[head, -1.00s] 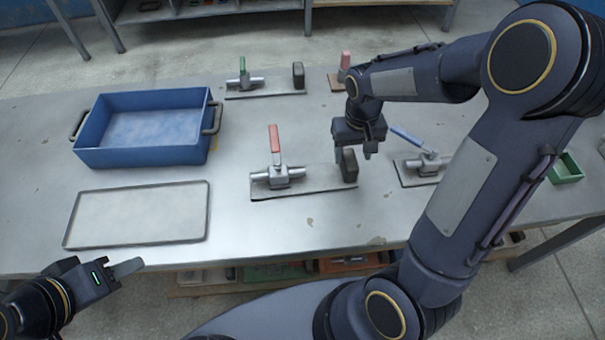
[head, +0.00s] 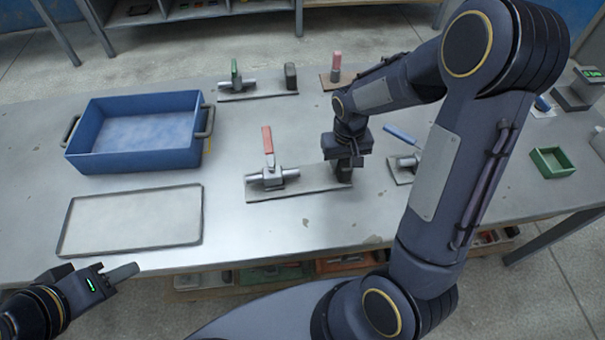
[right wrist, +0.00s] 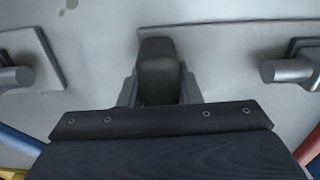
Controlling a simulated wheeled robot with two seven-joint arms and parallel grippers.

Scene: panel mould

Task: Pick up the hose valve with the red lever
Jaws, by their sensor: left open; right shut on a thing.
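The hose valve with the red lever (head: 267,146) sits on a flat grey plate (head: 308,180) in the middle of the table, its lever upright. A dark block (head: 342,168) stands at the plate's right end. My right gripper (head: 344,163) is over that block, pointing down. In the right wrist view the dark block (right wrist: 159,70) is between the two fingers, and the gripper is shut on it. My left gripper (head: 128,273) is open and empty at the lower left, off the table's front edge.
A blue bin (head: 134,158) and a flat grey tray (head: 190,239) are at the left. A green-lever valve (head: 235,76) is at the back, a blue-lever valve (head: 403,136) right of my right gripper. A pink-handled piece (head: 336,64) and a small green box (head: 552,162) are farther out.

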